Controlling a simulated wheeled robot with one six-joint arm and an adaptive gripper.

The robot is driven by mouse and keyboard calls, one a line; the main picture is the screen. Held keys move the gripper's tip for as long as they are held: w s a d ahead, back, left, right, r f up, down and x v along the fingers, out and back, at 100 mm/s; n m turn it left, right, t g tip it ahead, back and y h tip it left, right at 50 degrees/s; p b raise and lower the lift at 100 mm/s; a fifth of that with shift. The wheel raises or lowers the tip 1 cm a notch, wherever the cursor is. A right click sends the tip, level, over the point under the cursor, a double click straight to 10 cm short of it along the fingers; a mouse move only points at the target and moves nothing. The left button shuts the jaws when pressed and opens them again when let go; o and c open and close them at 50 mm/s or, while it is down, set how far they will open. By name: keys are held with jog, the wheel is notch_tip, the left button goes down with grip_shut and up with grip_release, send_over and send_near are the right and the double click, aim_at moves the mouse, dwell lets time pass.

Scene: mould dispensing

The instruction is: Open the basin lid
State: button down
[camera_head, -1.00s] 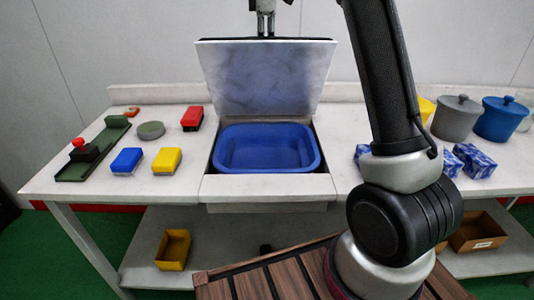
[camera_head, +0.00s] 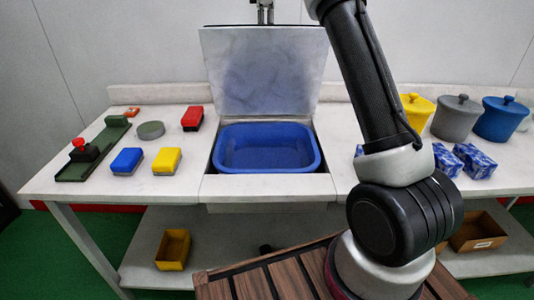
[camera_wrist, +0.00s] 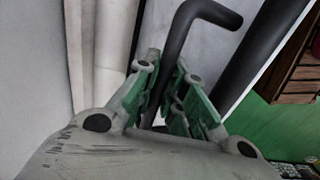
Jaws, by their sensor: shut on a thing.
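The basin lid (camera_head: 264,72) is a pale grey panel standing raised, nearly upright, behind the blue basin (camera_head: 266,148) in the head view. The basin sits in the counter opening with its inside uncovered. My gripper (camera_head: 264,14) is at the lid's top edge in the head view, partly cut off by the frame. In the wrist view my gripper (camera_wrist: 166,108) has its green-padded fingers closed around a dark bent bar, the lid handle (camera_wrist: 185,50). The grip point itself is partly hidden by the fingers.
The white counter (camera_head: 90,180) holds yellow, blue and red blocks, a round grey-green piece and a green fixture (camera_head: 90,150) at left. Blue-and-white boxes (camera_head: 474,161) and lidded pots (camera_head: 455,117) stand at right. The wall is close behind the lid.

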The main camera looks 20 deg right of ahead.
jog(key=w, duration=0.1)
jog(key=w+d, duration=0.1)
jog(key=w, duration=0.2)
jog(key=shift+d+r, duration=0.15)
jog(key=shift+r, duration=0.15)
jog(key=c, duration=0.6)
grip_release()
jog(key=shift+c, duration=0.2)
